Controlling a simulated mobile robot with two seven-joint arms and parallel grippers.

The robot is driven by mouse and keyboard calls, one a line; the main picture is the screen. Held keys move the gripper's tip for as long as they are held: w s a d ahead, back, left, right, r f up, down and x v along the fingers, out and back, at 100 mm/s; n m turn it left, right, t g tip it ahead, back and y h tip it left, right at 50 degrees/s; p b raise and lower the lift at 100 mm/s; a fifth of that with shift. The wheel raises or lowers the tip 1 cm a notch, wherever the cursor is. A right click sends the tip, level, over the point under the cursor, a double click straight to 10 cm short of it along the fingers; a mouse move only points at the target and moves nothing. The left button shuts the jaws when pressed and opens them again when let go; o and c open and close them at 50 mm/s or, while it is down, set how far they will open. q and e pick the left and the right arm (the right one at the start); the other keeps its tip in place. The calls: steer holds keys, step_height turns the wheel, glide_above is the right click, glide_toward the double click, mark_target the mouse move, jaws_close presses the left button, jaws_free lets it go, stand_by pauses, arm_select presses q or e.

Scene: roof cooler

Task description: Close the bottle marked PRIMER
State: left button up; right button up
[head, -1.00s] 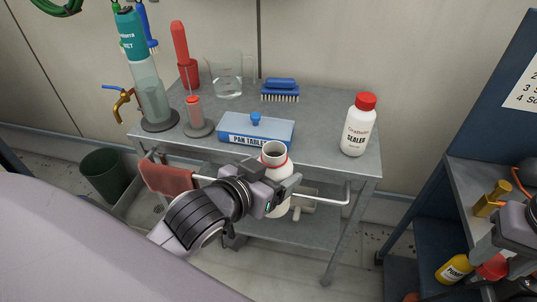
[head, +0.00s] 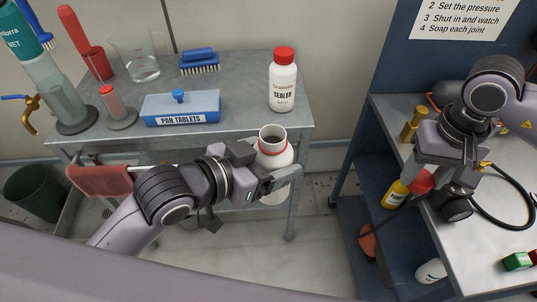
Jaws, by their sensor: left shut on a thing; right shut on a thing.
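An open white bottle (head: 274,160) with a red ring at its neck hangs in front of the grey table, upright or nearly so. My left gripper (head: 272,178) is shut on its upper body. The mouth is uncovered and dark inside. No marking on this bottle is readable, so I cannot confirm the word PRIMER. My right gripper (head: 428,168) is at the right bench, apart from the bottle. It is shut on what looks like a red cap (head: 423,182) at its lower end; the grip itself is partly hidden.
A red-capped bottle marked SEALED (head: 283,85) and a PAN TABLETS box (head: 180,107) stand on the grey table. A brass fitting (head: 414,124) and black hose (head: 511,222) are by my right gripper. A yellow bottle (head: 395,195) is below. A gap separates table and bench.

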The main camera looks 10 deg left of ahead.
steer(key=w+a+r, duration=0.2)
steer(key=a+r, duration=0.5)
steer(key=a, duration=0.6)
step_height(320, 180, up, 9)
steer(key=n, duration=0.2)
glide_above(272, 166)
steer(key=w, duration=0.3)
steer(key=shift+s+a, duration=0.1)
steer(key=shift+a, duration=0.1)
steer(key=shift+f, duration=2)
steer(key=shift+f, duration=0.9)
steer(key=shift+f, duration=0.5)
